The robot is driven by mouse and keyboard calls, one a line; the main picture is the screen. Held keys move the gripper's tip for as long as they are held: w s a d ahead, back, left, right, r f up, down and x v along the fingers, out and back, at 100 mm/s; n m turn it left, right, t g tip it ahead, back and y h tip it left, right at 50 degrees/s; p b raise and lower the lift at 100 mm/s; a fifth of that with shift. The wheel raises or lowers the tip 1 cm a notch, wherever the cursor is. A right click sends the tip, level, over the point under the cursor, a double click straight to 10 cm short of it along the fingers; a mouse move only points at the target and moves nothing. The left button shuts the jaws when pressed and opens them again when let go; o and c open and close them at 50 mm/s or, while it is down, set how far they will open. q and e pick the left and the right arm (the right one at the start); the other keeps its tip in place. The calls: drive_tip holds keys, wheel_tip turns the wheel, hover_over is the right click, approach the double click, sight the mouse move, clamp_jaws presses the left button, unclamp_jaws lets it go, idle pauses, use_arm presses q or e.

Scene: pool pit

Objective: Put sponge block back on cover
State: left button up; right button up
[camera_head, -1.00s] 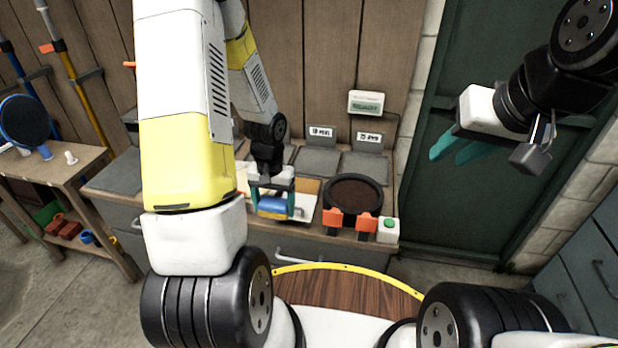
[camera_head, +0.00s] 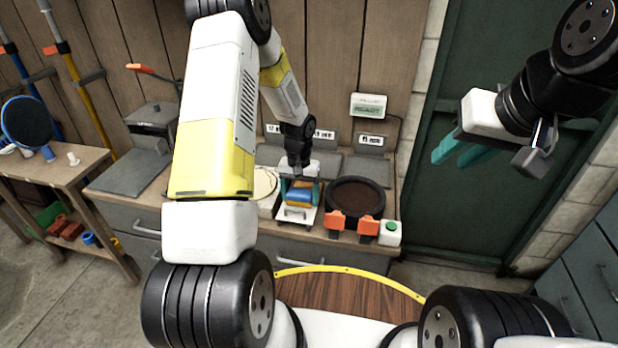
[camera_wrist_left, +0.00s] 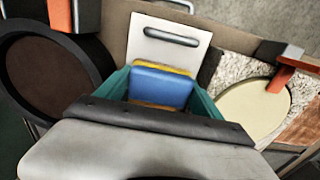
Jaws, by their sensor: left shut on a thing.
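The sponge block (camera_head: 299,194), blue with a yellow layer, is between the teal fingers of my left gripper (camera_head: 299,189). The gripper is shut on it. In the left wrist view the blue face of the sponge block (camera_wrist_left: 160,87) shows between both fingers of the gripper (camera_wrist_left: 160,97). The cover (camera_head: 293,217), a pale plate with a slotted handle, lies at the counter's front under the sponge. The cover (camera_wrist_left: 170,45) also shows beyond the sponge in the wrist view. I cannot tell whether sponge and cover touch. My right gripper (camera_head: 462,152) is open and empty, raised before the green door.
A round dark pan (camera_head: 355,183) with brown contents and orange clamps stands right of the cover. A green-button box (camera_head: 389,232) sits at the counter's right end. A round cream disc (camera_wrist_left: 255,110) is on the other side. A grey flat lid (camera_head: 133,173) lies at left.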

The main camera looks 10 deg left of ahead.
use_arm(q)
drive_tip(key=shift+f, duration=0.15)
drive_tip(key=o, duration=1.6)
wheel_tip(320, 180, up, 12)
wheel_tip(320, 180, up, 16)
drive_tip(key=f+t, duration=0.1)
drive_tip(key=t, duration=0.2)
hover_over(300, 192)
drive_tip(key=s, duration=0.8)
drive_tip(key=s+d+r+t+h, duration=0.1)
drive_tip(key=s+r, duration=0.3)
drive_tip(key=s, duration=0.4)
drive_tip(key=s+d+r+t+h, duration=0.1)
drive_tip(key=s+r+t, duration=0.1)
drive_tip(key=s+r, duration=0.3)
drive_tip(key=s, duration=0.3)
